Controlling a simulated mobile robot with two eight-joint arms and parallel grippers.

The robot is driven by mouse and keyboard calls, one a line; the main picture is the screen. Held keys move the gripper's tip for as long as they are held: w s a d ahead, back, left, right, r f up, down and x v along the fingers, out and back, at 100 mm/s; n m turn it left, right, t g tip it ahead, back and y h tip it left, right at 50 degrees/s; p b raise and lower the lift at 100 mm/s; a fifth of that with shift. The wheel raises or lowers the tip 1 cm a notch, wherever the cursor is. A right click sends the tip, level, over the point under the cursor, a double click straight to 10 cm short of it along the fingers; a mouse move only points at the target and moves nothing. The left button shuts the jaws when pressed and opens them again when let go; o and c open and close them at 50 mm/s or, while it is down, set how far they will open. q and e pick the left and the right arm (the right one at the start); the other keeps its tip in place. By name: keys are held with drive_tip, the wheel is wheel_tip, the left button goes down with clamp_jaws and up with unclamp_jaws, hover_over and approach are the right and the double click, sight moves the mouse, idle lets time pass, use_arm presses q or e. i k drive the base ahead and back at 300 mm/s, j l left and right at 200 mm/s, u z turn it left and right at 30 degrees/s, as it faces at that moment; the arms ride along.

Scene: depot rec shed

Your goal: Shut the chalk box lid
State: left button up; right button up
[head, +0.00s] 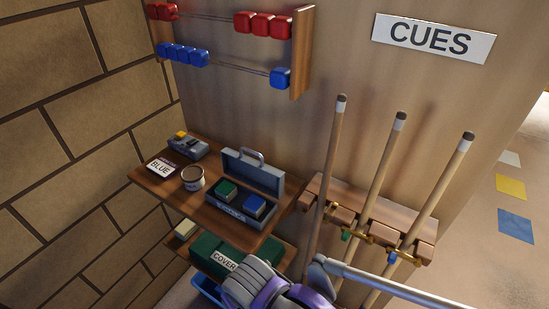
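The chalk box (241,211) is a blue-grey case on the upper wooden shelf. Its lid (252,172) stands open, raised at the back edge, with a grey handle (246,154) on top. A green chalk cube (227,191) and a blue chalk cube (255,205) sit inside, side by side. A grey and purple part of one of my arms (275,287) shows at the bottom, below and in front of the box and apart from it. No gripper fingers can be made out.
A brown tin (193,179), a card marked BLUE (161,167) and a grey device (187,146) stand left of the box. Cues (374,190) lean in a wooden rack (350,205) to its right. A green COVER bundle (211,255) lies below. An abacus (302,52) hangs above.

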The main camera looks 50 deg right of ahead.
sight(266, 180)
drive_tip(key=l+z, duration=0.2)
drive_tip(key=z, duration=0.2)
drive_tip(key=l+z, duration=0.2)
drive_tip(key=z, duration=0.2)
drive_tip(key=i+l+z, duration=0.1)
drive_tip(key=z, duration=0.25)
drive_tip(key=i+l, duration=0.05)
drive_tip(key=l, duration=0.05)
